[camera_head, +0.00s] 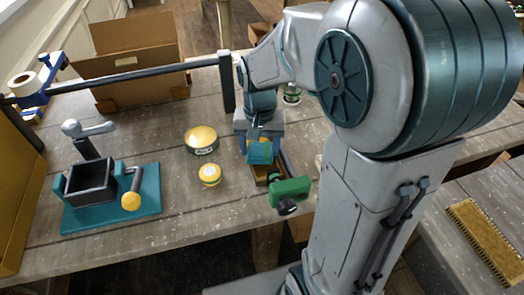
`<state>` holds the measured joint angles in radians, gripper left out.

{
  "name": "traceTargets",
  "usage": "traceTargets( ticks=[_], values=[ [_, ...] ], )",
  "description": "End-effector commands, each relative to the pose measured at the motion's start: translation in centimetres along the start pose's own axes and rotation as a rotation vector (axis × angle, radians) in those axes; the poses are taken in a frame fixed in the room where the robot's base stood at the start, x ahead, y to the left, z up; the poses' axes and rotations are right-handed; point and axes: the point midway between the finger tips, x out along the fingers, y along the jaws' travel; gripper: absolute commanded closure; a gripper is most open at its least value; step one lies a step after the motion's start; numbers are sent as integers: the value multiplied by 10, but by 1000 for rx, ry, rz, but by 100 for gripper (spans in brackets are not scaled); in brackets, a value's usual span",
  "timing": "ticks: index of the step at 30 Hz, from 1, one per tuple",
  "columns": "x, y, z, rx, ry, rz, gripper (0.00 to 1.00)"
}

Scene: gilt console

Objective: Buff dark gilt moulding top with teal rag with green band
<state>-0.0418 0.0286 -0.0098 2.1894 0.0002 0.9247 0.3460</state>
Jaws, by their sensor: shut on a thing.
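My gripper (259,139) is over the middle of the workbench, pointing down, with its fingers partly hidden by my wrist. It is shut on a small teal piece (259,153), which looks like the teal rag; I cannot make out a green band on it. The teal piece is just above or at a small wooden-coloured open box (260,174); I cannot tell if they touch. A gold, textured strip (484,238) lies on the grey wooden surface at the lower right, far from my gripper. It may be the gilt moulding.
A green tool (290,190) lies close right of the box. A teal-based vice (112,197) is farther left. A cardboard box (137,62) and a dark horizontal bar (130,76) are behind.

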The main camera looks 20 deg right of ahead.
Motion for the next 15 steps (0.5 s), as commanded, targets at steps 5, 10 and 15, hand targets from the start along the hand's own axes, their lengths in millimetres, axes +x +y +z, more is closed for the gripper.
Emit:
traceTargets(
  ticks=[5,10,15],
  values=[
    [-1,-2,-7,0,1,-1,64],
    [0,-5,-16,0,0,0,64],
    [0,-10,-31,0,1,-1,64]
  ],
)
